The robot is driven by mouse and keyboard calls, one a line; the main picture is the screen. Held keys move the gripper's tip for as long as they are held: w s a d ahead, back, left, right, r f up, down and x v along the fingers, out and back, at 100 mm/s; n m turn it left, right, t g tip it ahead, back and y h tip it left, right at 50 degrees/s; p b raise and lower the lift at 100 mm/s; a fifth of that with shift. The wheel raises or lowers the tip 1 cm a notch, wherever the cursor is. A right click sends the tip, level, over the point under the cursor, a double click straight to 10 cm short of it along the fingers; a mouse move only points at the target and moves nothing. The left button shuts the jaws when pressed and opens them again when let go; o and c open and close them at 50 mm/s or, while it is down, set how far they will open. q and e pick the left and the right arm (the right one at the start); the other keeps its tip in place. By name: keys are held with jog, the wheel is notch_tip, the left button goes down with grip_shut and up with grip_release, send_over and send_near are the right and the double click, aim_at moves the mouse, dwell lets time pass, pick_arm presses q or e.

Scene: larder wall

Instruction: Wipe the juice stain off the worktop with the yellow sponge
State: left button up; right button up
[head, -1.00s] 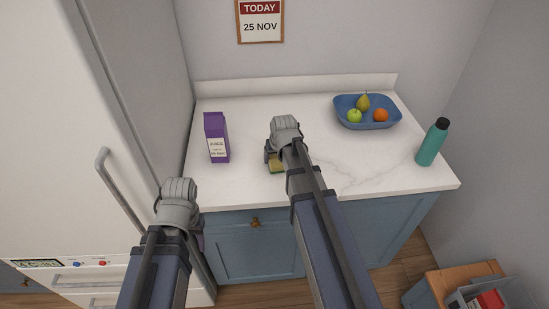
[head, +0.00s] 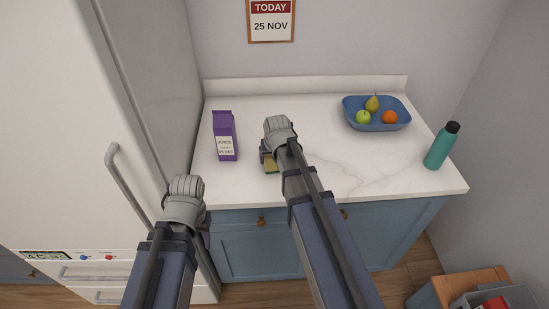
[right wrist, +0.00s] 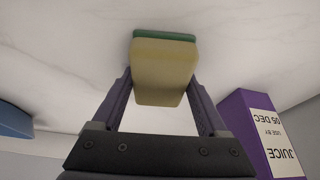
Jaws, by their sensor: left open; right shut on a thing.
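The yellow sponge (head: 271,168) with a green layer is in my right gripper (head: 267,158), over the front middle of the white worktop (head: 310,170). In the right wrist view the sponge (right wrist: 163,75) sits between the two fingers, green side against or close to the marble; I cannot tell if it touches. My left gripper (head: 185,205) is open and empty, low in front of the counter near the fridge, its fingers mostly hidden. A purple juice carton (head: 225,136) stands upright to the left of my right gripper. I see no juice stain; my right arm hides part of the worktop.
A blue fruit bowl (head: 352,113) with a green apple, a pear and an orange stands at the back right. A teal bottle (head: 437,150) stands near the right edge. The white fridge (head: 70,130) borders the left. The worktop's right middle is clear.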

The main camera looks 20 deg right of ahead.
aim_at(273, 157)
jog(key=shift+r, duration=0.1)
notch_tip(273, 157, up, 6)
jog(key=p, duration=0.6)
notch_tip(273, 157, up, 3)
jog(key=p, duration=0.3)
dwell(0.5)
